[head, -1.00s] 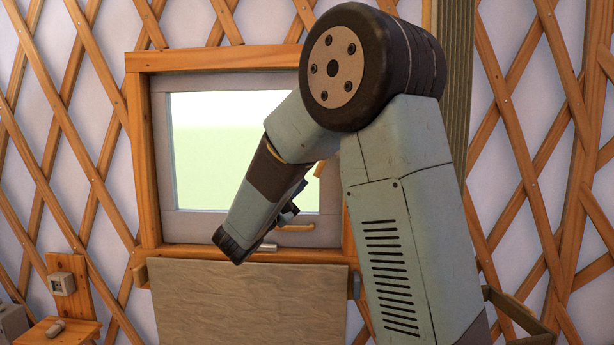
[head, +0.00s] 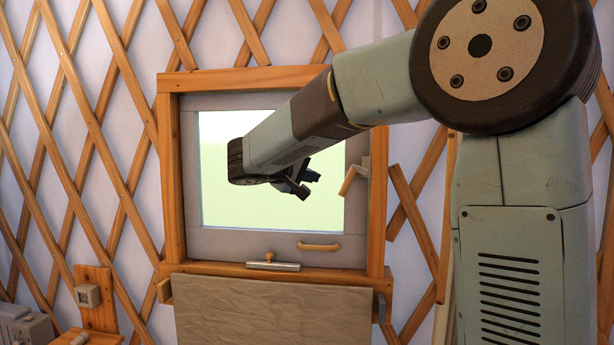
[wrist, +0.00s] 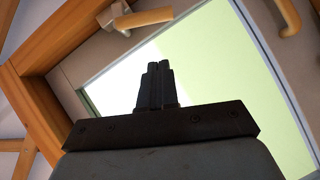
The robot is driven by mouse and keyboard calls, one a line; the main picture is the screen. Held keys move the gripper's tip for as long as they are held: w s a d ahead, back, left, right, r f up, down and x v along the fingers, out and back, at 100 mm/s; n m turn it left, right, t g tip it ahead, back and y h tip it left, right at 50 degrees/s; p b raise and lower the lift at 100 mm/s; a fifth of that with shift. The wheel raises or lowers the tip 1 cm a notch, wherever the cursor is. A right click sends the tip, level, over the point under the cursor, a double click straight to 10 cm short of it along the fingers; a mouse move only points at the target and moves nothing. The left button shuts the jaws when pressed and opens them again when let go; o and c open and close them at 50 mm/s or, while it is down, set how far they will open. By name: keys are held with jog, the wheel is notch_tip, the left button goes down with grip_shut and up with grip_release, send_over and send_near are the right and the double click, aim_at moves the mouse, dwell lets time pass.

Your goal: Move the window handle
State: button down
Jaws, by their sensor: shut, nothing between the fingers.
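The window handle (head: 352,178) is a lever with a light base plate and a tan grip, on the right side of the grey window sash (head: 225,240). Its grip slants down to the left. In the wrist view the handle (wrist: 148,18) shows at the top, beyond my fingertips. My gripper (head: 312,186) is in front of the glass, to the left of the handle and apart from it. In the wrist view its fingers (wrist: 157,72) are together and empty.
A tan bar handle (head: 318,246) sits on the sash's lower rail. A metal latch (head: 272,265) lies on the sill. A wooden frame (head: 376,215) surrounds the window. A board (head: 270,310) is below it, and a small switch box (head: 88,295) is at lower left.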

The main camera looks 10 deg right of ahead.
jog(key=w+d+f, duration=0.2)
jog(key=d, duration=0.4)
jog(key=shift+d+f, duration=0.25)
jog(key=shift+d, duration=0.05)
